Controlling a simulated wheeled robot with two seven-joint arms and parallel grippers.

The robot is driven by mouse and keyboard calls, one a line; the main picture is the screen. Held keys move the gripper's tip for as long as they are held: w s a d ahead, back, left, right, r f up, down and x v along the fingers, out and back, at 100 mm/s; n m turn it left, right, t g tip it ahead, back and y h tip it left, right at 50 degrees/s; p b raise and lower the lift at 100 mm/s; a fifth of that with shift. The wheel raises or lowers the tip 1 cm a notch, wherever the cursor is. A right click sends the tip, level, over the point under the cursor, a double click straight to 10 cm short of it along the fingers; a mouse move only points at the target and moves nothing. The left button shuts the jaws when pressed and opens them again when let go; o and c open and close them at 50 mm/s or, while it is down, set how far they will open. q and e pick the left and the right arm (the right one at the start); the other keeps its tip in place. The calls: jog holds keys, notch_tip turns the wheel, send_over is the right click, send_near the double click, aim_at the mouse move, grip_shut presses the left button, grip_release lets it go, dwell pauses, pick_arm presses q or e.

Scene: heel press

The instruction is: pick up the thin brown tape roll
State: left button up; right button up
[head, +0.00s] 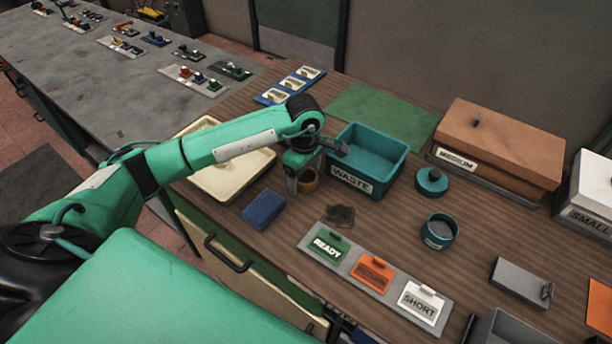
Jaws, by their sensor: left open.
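The brown tape roll (309,181) lies on the wooden bench, just left of the teal WASTE bin. My left gripper (302,183) points down at it from above, with its jaws open. One finger shows at the roll's left side, and the gripper partly hides the roll. I cannot tell whether the fingers touch it. My right gripper does not show.
The teal WASTE bin (368,185) stands close on the right. A cream tray (240,185) is on the left and a blue block (264,209) in front.

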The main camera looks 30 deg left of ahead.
pick_arm(q)
jog(key=shift+f, duration=0.2)
jog(key=c, duration=1.1)
jog(key=shift+r, duration=0.1)
